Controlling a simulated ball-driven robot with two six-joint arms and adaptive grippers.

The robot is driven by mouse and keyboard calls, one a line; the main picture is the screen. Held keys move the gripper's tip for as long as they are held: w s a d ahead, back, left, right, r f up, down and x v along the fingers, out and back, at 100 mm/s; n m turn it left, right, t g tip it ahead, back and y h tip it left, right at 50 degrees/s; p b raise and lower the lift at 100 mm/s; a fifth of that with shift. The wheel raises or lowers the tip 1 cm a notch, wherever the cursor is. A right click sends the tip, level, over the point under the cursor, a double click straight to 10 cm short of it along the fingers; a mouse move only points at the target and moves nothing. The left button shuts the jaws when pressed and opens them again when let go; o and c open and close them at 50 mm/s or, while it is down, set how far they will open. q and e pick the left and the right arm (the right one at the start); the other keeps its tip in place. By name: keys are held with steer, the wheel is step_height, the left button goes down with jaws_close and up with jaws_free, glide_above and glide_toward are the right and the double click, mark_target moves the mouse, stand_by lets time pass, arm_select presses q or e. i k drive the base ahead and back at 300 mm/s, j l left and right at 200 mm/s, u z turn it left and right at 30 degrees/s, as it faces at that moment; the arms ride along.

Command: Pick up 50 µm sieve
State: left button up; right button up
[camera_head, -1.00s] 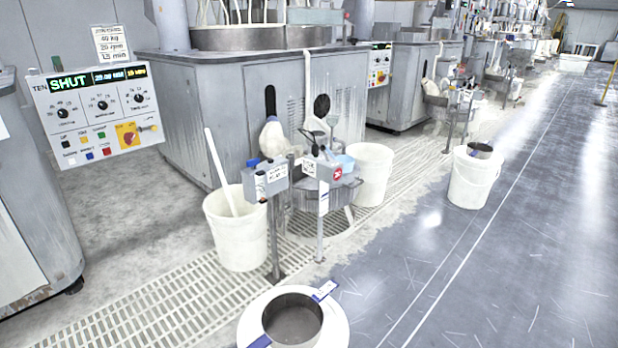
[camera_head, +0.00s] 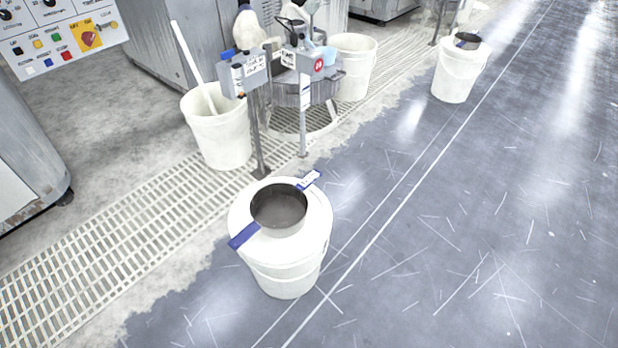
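A round metal sieve (camera_head: 279,207) sits on the lid of a white bucket (camera_head: 285,278) near the lower middle of the head view. It has a dark grey mesh inside and two blue tabs at its rim, one at lower left and one at upper right with a white label. The label is too small to read, so I cannot tell if it says 50 µm. A second dark-topped sieve (camera_head: 468,41) sits on another white bucket (camera_head: 455,75) farther off at upper right. Neither of my grippers is in view.
A white bucket (camera_head: 218,135) with a leaning white stick stands at the left by a post with a grey control box (camera_head: 243,73). Another white bucket (camera_head: 354,68) is behind. Floor grating (camera_head: 110,235) runs along the left. The blue-grey floor (camera_head: 470,220) at right is open.

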mark_target(277, 210)
steer(key=i+l+z, duration=0.15)
steer(key=l, duration=0.15)
steer(key=l+z, duration=0.15)
steer(key=l, duration=0.15)
steer(key=i+l+z, duration=0.4)
steer(key=i+l, duration=0.15)
steer(key=i+l+z, duration=0.5)
steer(key=i, duration=0.35)
steer(key=i+l+z, duration=0.1)
steer(key=i+z, duration=0.15)
steer(key=i, duration=0.2)
steer(key=i+j+u, duration=0.1)
steer(key=i+u, duration=0.15)
steer(key=i, duration=0.3)
steer(key=i+u, duration=0.25)
steer(key=i, duration=0.35)
steer(key=i+l+u, duration=0.15)
steer(key=i+u, duration=0.15)
steer(key=i, duration=0.25)
steer(key=i+l+u, duration=0.25)
steer(key=i, duration=0.3)
steer(key=u, duration=4)
steer(key=i+j+u, duration=0.1)
steer(key=i+j, duration=0.15)
steer(key=i, duration=0.3)
steer(key=i+j, duration=0.2)
steer(key=i, duration=0.35)
steer(key=i+j+u, duration=0.15)
steer(key=i, duration=0.35)
